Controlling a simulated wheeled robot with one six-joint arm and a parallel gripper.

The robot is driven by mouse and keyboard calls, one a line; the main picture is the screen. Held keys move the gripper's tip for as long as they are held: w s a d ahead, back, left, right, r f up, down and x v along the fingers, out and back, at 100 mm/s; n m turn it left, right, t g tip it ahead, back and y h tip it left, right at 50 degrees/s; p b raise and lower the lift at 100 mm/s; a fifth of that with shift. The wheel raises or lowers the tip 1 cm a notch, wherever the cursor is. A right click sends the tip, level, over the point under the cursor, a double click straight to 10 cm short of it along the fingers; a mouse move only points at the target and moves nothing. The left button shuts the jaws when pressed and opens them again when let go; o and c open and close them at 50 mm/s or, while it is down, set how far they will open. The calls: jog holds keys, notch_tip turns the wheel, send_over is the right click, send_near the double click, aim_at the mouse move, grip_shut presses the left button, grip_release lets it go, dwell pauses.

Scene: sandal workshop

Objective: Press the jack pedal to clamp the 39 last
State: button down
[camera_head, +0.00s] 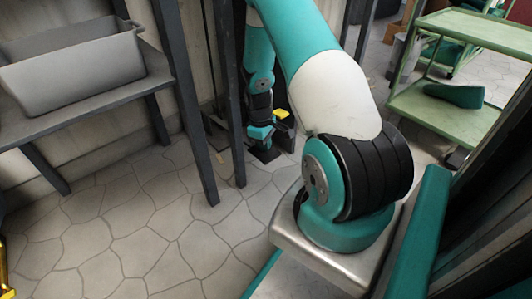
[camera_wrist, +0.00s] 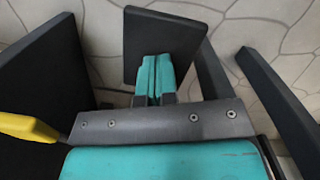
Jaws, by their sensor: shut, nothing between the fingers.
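The jack pedal, as I take it, is a dark flat plate (camera_wrist: 178,35) low over the floor in the wrist view. In the head view a dark plate (camera_head: 268,154) shows at the foot of the frame posts. My gripper (camera_wrist: 156,62) has its teal fingers shut together and empty, with the tips over the plate. It also shows in the head view (camera_head: 262,141), pointing down just above the plate. I cannot tell whether the tips touch it. The 39 last and the clamp cannot be made out.
Dark upright posts (camera_head: 184,90) stand close left of my arm. A grey bin (camera_head: 75,68) sits on a shelf at left. A green cart (camera_head: 440,118) at right carries a teal last-shaped piece (camera_head: 455,95). A yellow part (camera_wrist: 27,128) is beside my gripper.

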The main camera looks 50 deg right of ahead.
aim_at(256, 149)
jog(key=shift+f+b, duration=0.8)
jog(key=shift+f, duration=1.2)
jog(key=shift+w, duration=0.1)
jog(key=w+p, duration=0.1)
jog(key=w+r, duration=0.1)
jog(key=shift+w+a+r+p, duration=0.15)
jog(key=shift+w+a+p, duration=0.05)
jog(key=shift+w+p, duration=0.15)
jog(key=shift+w, duration=0.1)
jog(key=shift+r, duration=0.1)
jog(key=r+p, duration=0.7)
jog(key=r, duration=0.1)
jog(key=shift+w+d+p, duration=0.1)
jog(key=shift+w+p, duration=0.3)
jog(key=shift+f, duration=0.1)
jog(key=shift+s, duration=0.1)
